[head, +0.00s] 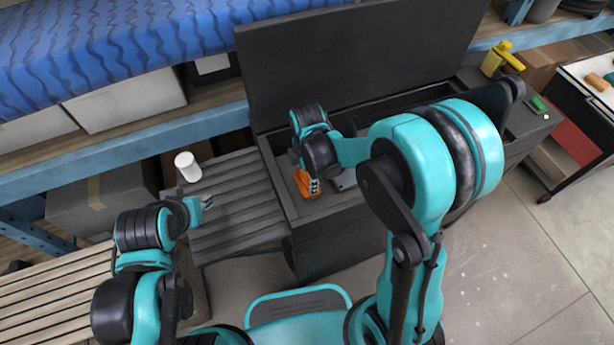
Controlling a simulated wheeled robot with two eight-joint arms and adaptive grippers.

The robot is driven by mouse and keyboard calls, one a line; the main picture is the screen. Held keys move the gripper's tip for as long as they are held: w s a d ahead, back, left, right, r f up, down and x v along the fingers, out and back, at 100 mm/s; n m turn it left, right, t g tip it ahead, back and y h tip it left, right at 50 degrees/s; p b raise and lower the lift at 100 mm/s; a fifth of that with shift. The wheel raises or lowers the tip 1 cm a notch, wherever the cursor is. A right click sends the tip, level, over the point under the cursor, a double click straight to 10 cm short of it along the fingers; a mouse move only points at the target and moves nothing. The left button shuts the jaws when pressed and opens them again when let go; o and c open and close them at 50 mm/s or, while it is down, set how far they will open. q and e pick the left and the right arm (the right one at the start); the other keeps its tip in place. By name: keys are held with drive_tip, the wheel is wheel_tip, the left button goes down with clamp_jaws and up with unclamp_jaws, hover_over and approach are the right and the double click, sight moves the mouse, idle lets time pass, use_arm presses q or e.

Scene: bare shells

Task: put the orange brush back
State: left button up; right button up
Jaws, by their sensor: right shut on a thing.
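The orange brush (302,182) is at the left end of the open dark chest (330,225), just below my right wrist. My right gripper (312,186) is shut on the brush; the wrist hides part of both. The chest's lid (350,50) stands raised behind it, and my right arm covers much of the chest's opening. I cannot tell whether the brush touches the chest. My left gripper (207,201) is over the grey slatted surface, apart from the brush; its fingers are too small to read.
A yellow bottle (494,60) and a green item (538,103) are on the right. Shelves with boxes (125,100) line the back. The floor at right is clear.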

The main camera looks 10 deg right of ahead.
drive_tip(key=shift+f+b, duration=0.3)
drive_tip(key=shift+b, duration=0.05)
idle(0.3)
drive_tip(key=o, duration=1.3)
drive_tip(key=shift+o, duration=0.2)
drive_tip(key=shift+o, duration=1.4)
drive_tip(key=shift+r, duration=0.1)
drive_tip(key=shift+r+p, duration=1.1)
drive_tip(key=shift+r, duration=0.35)
drive_tip(key=shift+r, duration=0.1)
